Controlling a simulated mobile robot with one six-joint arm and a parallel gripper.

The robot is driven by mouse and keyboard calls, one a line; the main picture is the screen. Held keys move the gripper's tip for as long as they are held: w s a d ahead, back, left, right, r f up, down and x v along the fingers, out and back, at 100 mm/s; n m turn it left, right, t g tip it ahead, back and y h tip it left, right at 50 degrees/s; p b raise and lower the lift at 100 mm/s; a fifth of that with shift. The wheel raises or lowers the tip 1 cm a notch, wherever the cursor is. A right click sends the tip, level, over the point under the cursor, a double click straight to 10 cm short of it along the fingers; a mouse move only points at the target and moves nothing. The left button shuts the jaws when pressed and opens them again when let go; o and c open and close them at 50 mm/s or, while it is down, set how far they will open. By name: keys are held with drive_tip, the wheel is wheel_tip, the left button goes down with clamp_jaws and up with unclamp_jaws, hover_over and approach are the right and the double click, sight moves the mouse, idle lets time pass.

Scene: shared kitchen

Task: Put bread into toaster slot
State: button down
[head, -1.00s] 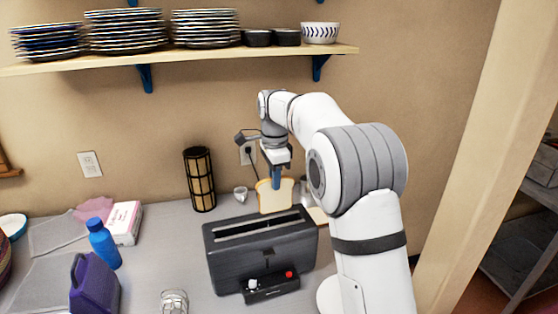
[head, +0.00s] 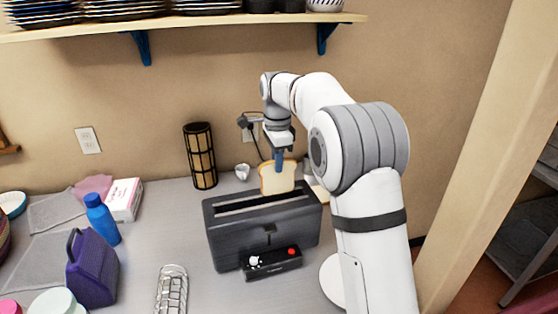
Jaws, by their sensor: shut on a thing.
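A slice of white bread with a tan crust (head: 270,181) hangs upright from my gripper (head: 278,163), which is shut on its top edge. The black toaster (head: 262,232) stands on the counter with a long slot (head: 250,204) along its top. In the head view the bread is just behind the slot's right half, and the toaster's top rear edge meets or hides its lower edge. I cannot tell whether the bread touches the toaster or how far behind it is.
A dark slatted cylinder (head: 200,156) and a small white cup (head: 242,172) stand behind the toaster. A wire rack (head: 172,290) is front left. A blue bottle (head: 102,220) and purple container (head: 93,268) stand left. A shelf (head: 190,25) runs above.

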sight(277, 193)
drive_tip(key=shift+f+b, duration=2.25)
drive_tip(key=shift+f, duration=1.9)
drive_tip(key=c, duration=1.4)
unclamp_jaws()
wheel_tip(277, 193, up, 8)
drive_tip(key=shift+f, duration=0.1)
